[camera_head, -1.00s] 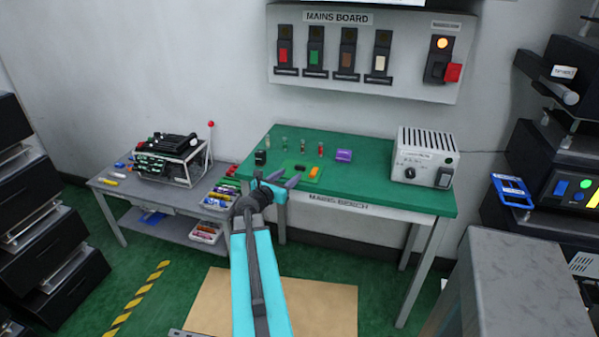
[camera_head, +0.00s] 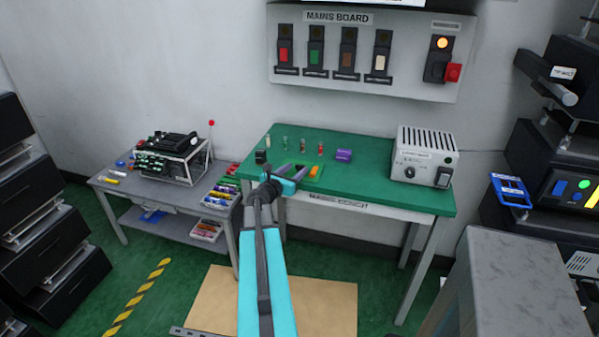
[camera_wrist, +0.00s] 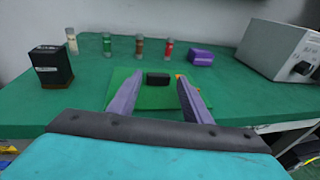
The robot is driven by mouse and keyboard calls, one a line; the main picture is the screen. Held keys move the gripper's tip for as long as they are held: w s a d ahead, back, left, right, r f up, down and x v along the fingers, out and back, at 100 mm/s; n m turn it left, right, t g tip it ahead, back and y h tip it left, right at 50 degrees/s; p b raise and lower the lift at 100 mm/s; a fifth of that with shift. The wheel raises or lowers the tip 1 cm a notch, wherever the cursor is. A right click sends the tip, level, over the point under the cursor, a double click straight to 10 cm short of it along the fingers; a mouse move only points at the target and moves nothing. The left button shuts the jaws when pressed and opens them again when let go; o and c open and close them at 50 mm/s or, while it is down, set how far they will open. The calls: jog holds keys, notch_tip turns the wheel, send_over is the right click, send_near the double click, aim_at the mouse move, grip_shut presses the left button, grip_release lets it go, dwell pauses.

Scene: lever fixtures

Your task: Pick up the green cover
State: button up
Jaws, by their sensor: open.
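A flat bright green piece (camera_wrist: 155,98), which looks like the green cover, lies on the darker green bench top (camera_head: 400,200). It also shows in the head view (camera_head: 309,179), partly hidden by my gripper. A small black block (camera_wrist: 158,78) stands at its far part, and an orange piece (camera_head: 313,171) is at its right side. My gripper (camera_head: 291,171) is open and empty. In the wrist view its two purple fingers (camera_wrist: 160,90) point forward over the green piece, one on each side of the black block. I cannot tell whether they touch anything.
Behind stand small glass cylinders (camera_wrist: 107,44) in a row and a purple block (camera_wrist: 201,57). A black box (camera_wrist: 51,67) is at the left. A grey power unit (camera_head: 424,157) stands at the bench's right. The bench between is clear.

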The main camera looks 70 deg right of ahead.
aim_at(300, 166)
jog(key=shift+d, duration=0.15)
jog(key=shift+p+x, duration=0.7)
jog(key=shift+x, duration=0.55)
jog(key=shift+p+x, duration=0.35)
jog(key=shift+x, duration=0.85)
jog(key=c, duration=0.9)
